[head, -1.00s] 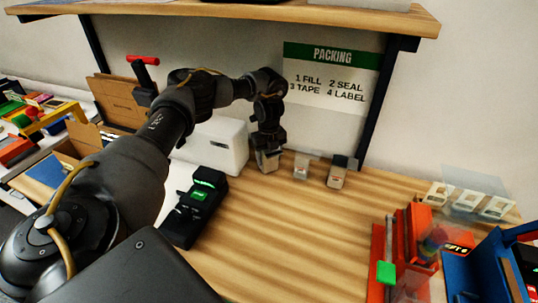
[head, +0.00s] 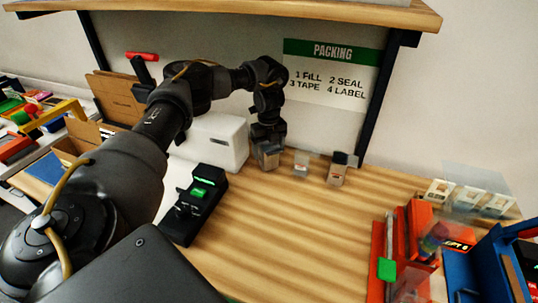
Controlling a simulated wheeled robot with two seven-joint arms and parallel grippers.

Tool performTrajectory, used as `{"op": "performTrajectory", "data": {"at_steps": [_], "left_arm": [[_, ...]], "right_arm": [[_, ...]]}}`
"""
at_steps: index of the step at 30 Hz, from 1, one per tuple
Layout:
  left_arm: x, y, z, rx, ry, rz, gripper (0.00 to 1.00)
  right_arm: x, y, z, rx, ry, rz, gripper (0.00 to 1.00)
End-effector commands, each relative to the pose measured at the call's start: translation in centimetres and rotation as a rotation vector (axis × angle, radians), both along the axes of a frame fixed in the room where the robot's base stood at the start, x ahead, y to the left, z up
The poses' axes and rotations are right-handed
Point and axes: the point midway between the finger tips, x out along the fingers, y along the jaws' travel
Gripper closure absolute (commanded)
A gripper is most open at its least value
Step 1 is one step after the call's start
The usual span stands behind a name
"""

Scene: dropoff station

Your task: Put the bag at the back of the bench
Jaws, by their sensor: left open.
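The wooden bench (head: 290,235) runs across the view. At its back edge, near the wall, several small clear bags with pale contents stand in a loose row. One bag (head: 268,160) is right below my left gripper (head: 268,146), which partly covers it. A second bag (head: 301,163) stands just to its right, and a third bag (head: 338,170) with a dark top is further right. My left gripper points down and is open; whether its fingers still touch the bag is too small to tell. My right gripper is not in view.
A white box-shaped device (head: 215,140) stands left of my gripper, with a black device (head: 195,203) with a green display in front. An orange-red rack (head: 410,240) and a blue bin (head: 500,262) are at right. A shelf (head: 250,12) hangs above. The bench middle is clear.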

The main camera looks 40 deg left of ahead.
Motion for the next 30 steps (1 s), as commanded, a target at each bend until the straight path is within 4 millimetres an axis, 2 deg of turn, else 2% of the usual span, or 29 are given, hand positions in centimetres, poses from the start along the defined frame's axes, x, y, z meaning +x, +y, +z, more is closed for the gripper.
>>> {"op": "performTrajectory", "data": {"at_steps": [1,6,12,18,30], "left_arm": [[0.2,0.0,1.3,0.001,-0.006,-0.001,0.22],[0.2,0.0,5.2,0.003,-0.006,-0.001,0.22],[0.1,0.0,8.4,0.003,-0.004,-0.001,0.22],[0.1,0.0,9.8,0.001,-0.002,0.0,0.22],[0.1,0.0,9.9,0.0,-0.001,0.0,0.22]], "right_arm": [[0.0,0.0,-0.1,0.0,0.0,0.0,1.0],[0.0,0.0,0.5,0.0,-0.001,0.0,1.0],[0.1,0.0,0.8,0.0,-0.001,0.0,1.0],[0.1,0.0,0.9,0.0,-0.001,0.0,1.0],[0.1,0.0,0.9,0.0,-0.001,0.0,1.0]]}}
